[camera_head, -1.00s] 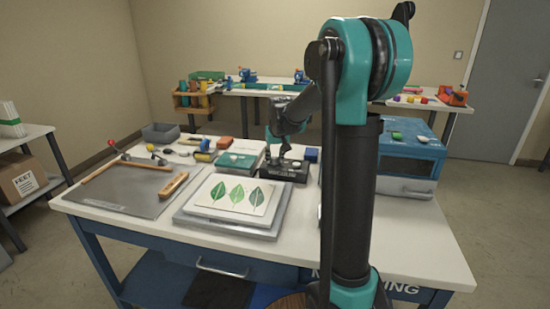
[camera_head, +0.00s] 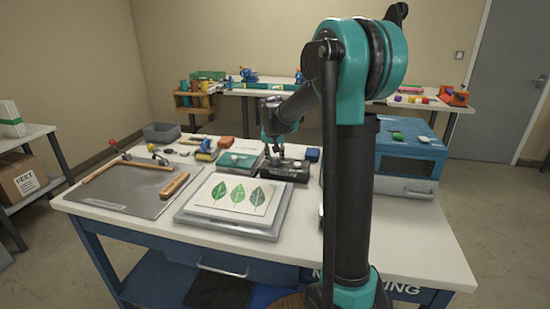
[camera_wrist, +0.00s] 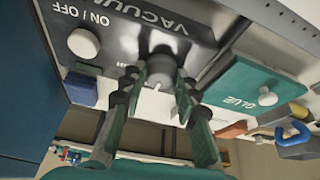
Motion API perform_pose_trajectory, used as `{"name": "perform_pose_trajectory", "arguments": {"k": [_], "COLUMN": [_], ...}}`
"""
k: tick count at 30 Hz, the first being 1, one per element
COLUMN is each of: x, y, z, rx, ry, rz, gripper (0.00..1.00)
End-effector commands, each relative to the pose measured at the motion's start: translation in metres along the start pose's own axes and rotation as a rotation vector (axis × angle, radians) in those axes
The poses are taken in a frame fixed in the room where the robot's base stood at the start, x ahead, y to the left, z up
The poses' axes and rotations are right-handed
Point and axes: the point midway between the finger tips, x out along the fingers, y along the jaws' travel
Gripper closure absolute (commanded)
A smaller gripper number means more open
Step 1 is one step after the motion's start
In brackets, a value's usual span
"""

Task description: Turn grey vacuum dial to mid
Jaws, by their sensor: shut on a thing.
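The black vacuum box (camera_head: 290,174) sits toward the back of the white table in the head view. In the wrist view its face (camera_wrist: 115,40) carries the words VACUUM and ON / OFF and a round pale button (camera_wrist: 84,43). The grey dial (camera_wrist: 162,62) stands out from this face, partly hidden by my fingers. My gripper (camera_wrist: 162,85) is shut on the dial, with one finger on each side. A small white mark shows below the dial, between the fingers. In the head view my gripper (camera_head: 274,154) is over the box, and the dial is hard to make out.
A teal glue box (camera_wrist: 240,88) with a white knob (camera_wrist: 267,98) stands beside the vacuum box. A board with leaf pictures (camera_head: 238,195) lies in front. A blue machine (camera_head: 408,160) stands to the right, and a small blue block (camera_head: 313,154) is close by.

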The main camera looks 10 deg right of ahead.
Motion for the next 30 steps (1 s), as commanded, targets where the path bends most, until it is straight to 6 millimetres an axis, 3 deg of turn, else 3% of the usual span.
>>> {"name": "perform_pose_trajectory", "arguments": {"k": [2, 3, 8, 20, 30], "x": [0.0, 0.0, 0.0, -0.007, -0.07], "y": [0.0, 0.0, 0.0, 0.0, 0.0], "z": [0.0, 0.0, 0.0, 0.0, 0.001], "rx": [0.0, -0.001, -0.001, -0.001, -0.003], "ry": [-0.001, -0.001, -0.001, 0.0, 0.0], "rz": [0.0, 0.0, 0.0, -0.001, -0.001], "gripper": [0.99, 0.69, 0.49, 0.49, 0.49]}}
